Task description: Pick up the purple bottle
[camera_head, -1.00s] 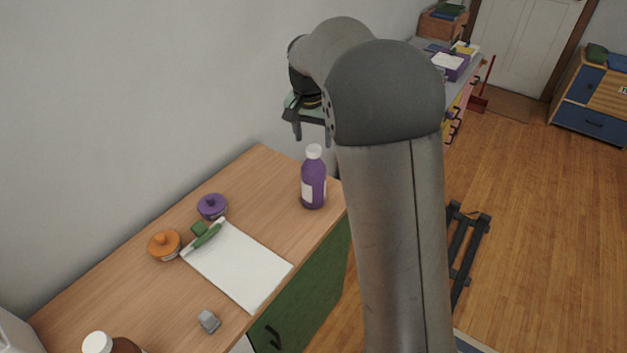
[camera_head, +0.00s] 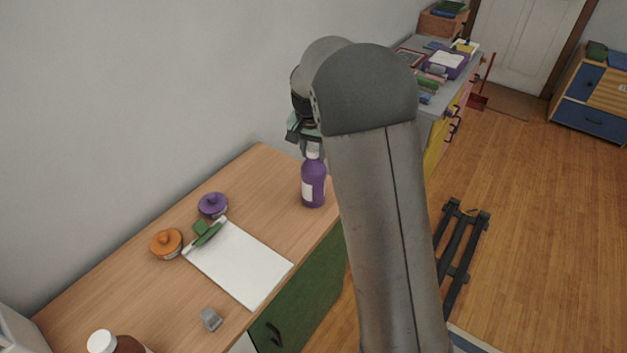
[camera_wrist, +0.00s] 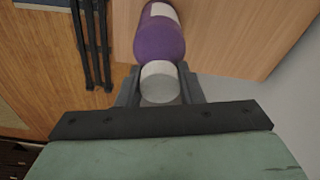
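The purple bottle (camera_head: 313,184) with a white cap and a white label stands upright near the far right end of the wooden counter (camera_head: 262,180). My gripper (camera_head: 312,150) is directly above it, pointing down, with its fingers at the height of the cap. In the wrist view the white cap (camera_wrist: 159,82) lies between the two fingers of my gripper (camera_wrist: 160,92), which are apart on either side of it. The purple body (camera_wrist: 160,40) extends beyond the fingertips. Whether a finger touches the cap cannot be told.
On the counter are a purple lidded pot (camera_head: 212,205), an orange lidded pot (camera_head: 166,243), a white board (camera_head: 240,264) with a green item, a small grey object (camera_head: 211,319) and a brown bottle (camera_head: 128,345). A cluttered grey-topped cabinet (camera_head: 432,112) stands beyond.

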